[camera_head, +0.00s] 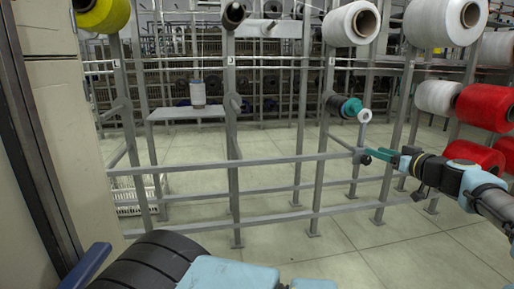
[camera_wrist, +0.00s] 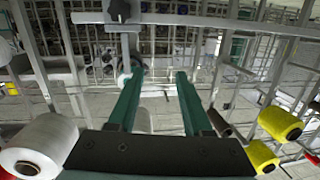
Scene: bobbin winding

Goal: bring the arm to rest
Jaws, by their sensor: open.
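My gripper (camera_head: 378,155) is at the right of the head view, reaching left to a grey frame post. Its two teal fingers are apart and nothing shows between their tips in the wrist view (camera_wrist: 157,76). The fingertips are close to a dark knob (camera_head: 366,159) on the frame; I cannot tell whether they touch it.
Grey frame rails (camera_head: 270,161) cross in front of me. White spools (camera_head: 351,23), red spools (camera_head: 484,106) and a yellow spool (camera_head: 103,14) hang on the posts. A small table (camera_head: 178,115) bears a spool. The tiled floor (camera_head: 400,250) is clear at lower right.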

